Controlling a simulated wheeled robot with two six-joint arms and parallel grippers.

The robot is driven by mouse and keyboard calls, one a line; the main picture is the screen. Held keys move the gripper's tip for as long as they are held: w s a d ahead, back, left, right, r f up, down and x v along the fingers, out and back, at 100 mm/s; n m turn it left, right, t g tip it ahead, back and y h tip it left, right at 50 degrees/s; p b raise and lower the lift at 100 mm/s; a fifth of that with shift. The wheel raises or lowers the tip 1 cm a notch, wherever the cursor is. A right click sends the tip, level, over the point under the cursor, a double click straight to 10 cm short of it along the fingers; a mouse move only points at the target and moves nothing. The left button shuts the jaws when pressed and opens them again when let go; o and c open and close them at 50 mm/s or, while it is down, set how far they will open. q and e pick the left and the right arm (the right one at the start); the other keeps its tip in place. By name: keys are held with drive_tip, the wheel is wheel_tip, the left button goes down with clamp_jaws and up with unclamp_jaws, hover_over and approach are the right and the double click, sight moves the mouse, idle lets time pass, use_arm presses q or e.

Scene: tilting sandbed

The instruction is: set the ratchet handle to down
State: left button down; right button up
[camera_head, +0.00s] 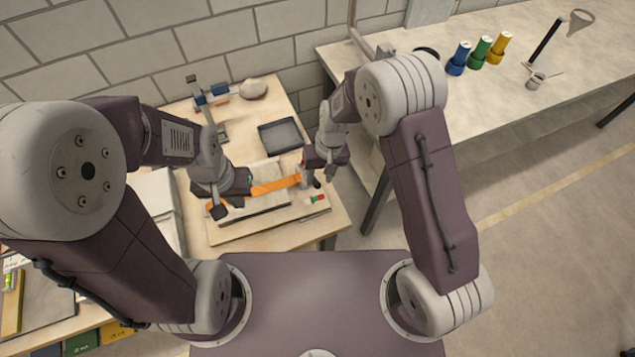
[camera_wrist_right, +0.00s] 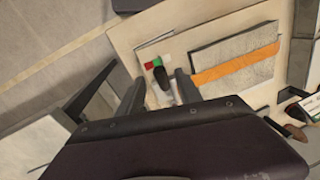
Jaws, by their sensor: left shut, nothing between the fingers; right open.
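The ratchet handle is a short black lever; in the right wrist view its dark knob (camera_wrist_right: 161,76) shows between the two fingers of my right gripper (camera_wrist_right: 160,92). It also shows in the head view as a small dark piece (camera_head: 317,183) beside the right gripper (camera_head: 326,172). The right gripper is open around or just above the handle; contact cannot be told. A red and green label (camera_wrist_right: 152,65) lies beside the handle. The sandbed (camera_wrist_right: 235,62) has an orange strip (camera_head: 275,185) across it. My left gripper (camera_head: 217,208) is shut and empty near the bed's left end.
The board (camera_head: 285,223) under the bed lies on a wooden table. A dark tray (camera_head: 282,136) and a pale stone (camera_head: 253,89) are farther back. Blue, green and yellow bottles (camera_head: 482,52) stand on the long bench at right. Open floor lies right of the table.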

sight(317, 182)
drive_tip(key=f, duration=0.4)
drive_tip(key=shift+a, duration=0.4)
drive_tip(key=shift+s+f, duration=0.1)
drive_tip(key=shift+f, duration=0.1)
clamp_jaws()
idle(0.8)
